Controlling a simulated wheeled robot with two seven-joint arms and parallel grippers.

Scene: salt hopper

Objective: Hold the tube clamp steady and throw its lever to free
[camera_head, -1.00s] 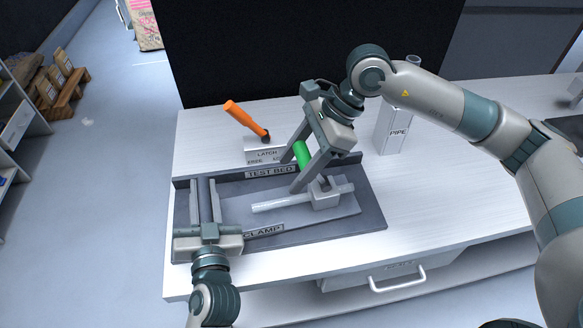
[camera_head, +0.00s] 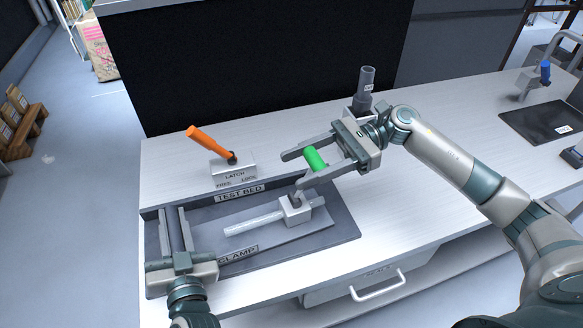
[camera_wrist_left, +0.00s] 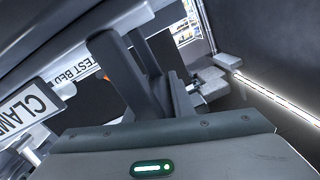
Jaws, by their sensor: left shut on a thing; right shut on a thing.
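The tube clamp is a light grey block (camera_head: 298,213) on the test bed, with a pale tube (camera_head: 252,223) running through it. Its lever with a green grip (camera_head: 315,158) rises from the block and leans up and right. My right gripper (camera_head: 297,168) is shut on the green grip from the right. My left gripper (camera_head: 172,210) is at the bed's left end, shut on a dark upright part there, apart from the clamp block. The left wrist view shows its fingers (camera_wrist_left: 145,75) close up; what lies between them is partly hidden.
The dark test bed (camera_head: 335,233) carries TEST BED and CLAMP labels. A grey pipe in a holder (camera_head: 365,90) stands behind my right wrist. The white bench (camera_head: 440,108) has free room at right.

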